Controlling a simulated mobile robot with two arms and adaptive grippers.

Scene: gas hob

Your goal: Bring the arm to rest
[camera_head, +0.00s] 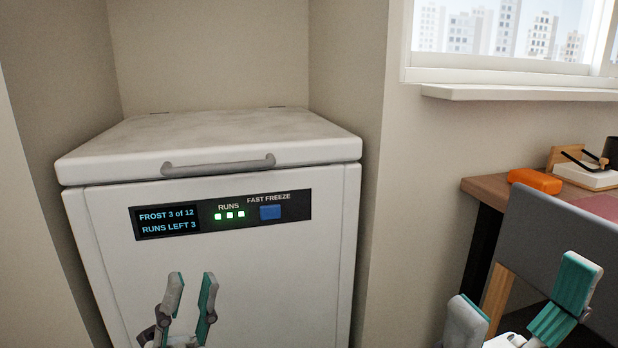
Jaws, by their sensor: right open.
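My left gripper (192,278) stands upright in front of the lower front of a white chest freezer (330,240). Its two grey and teal fingers are apart with nothing between them. My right gripper (522,286) is at the bottom right, in front of a grey chair back or panel (545,225). Its fingers are wide apart and empty. Most of both arms lies below the picture and is hidden.
The freezer lid (235,125) is closed, with a grey handle (218,164). Its panel (290,206) reads "FROST 3 of 12, RUNS LEFT 3" and has a blue button (270,212). A wooden desk (485,189) at right bears an orange object (535,181). Walls flank the freezer.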

